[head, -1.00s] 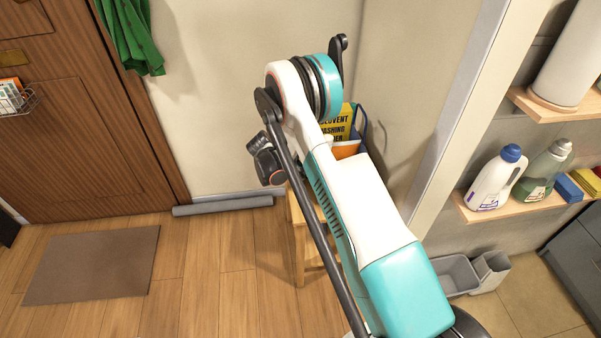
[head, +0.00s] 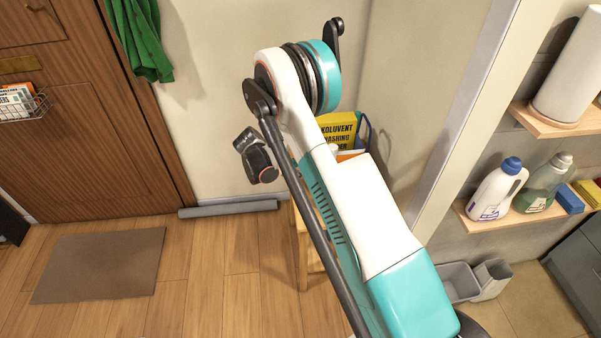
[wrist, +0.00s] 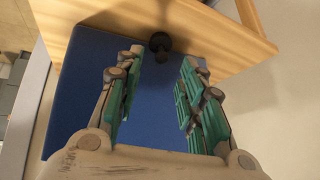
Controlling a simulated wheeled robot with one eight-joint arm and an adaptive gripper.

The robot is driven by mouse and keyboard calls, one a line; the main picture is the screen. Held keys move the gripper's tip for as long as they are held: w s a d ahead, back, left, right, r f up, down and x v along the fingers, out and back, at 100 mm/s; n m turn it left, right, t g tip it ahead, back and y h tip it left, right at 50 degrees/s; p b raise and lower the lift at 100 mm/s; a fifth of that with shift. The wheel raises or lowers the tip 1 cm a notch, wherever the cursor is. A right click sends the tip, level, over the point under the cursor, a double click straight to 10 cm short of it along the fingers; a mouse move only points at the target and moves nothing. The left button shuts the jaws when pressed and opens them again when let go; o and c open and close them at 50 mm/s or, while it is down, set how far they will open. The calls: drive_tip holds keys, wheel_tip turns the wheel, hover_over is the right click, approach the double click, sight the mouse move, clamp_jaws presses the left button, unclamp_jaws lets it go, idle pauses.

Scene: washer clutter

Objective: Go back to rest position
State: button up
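My gripper (wrist: 160,88) is open in the wrist view, with its two green-padded fingers spread apart and nothing between them. Behind the fingers is a flat blue surface (wrist: 82,75) under a wooden edge (wrist: 120,18). A small dark round knob (wrist: 160,42) shows beyond the fingertips. In the head view my white and teal arm rises across the middle, folded at its elbow. The gripper fingers cannot be made out there.
A wooden stool (head: 302,245) stands behind my arm, with a yellow box (head: 338,130) above it. Shelves at right hold a white bottle with a blue cap (head: 497,190) and a green bottle (head: 540,185). Grey bins (head: 458,282) stand below. The floor by the mat (head: 100,265) is clear.

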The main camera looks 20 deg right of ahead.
drive_tip(key=shift+p+v, duration=0.35)
drive_tip(key=shift+v, duration=1.4)
drive_tip(key=s+a+r+n+t+y, duration=0.15)
drive_tip(key=s+r+n, duration=0.3)
drive_tip(key=r, duration=0.75)
drive_tip(key=s+a+r+n+t+y, duration=0.15)
drive_tip(key=s+r+n, duration=0.35)
drive_tip(key=r, duration=0.7)
drive_tip(key=s+a+r+n+t+y, duration=0.1)
drive_tip(key=s+a+r+n+y, duration=0.1)
drive_tip(key=s, duration=1)
drive_tip(key=s+a+r+n+t+y, duration=0.1)
drive_tip(key=s+r+n, duration=0.4)
drive_tip(key=s, duration=0.7)
drive_tip(key=shift+s+a+r+n+t+y, duration=0.25)
drive_tip(key=shift+a+n+t+y, duration=0.2)
drive_tip(key=shift+n, duration=0.6)
drive_tip(key=shift+s+a, duration=0.1)
clamp_jaws()
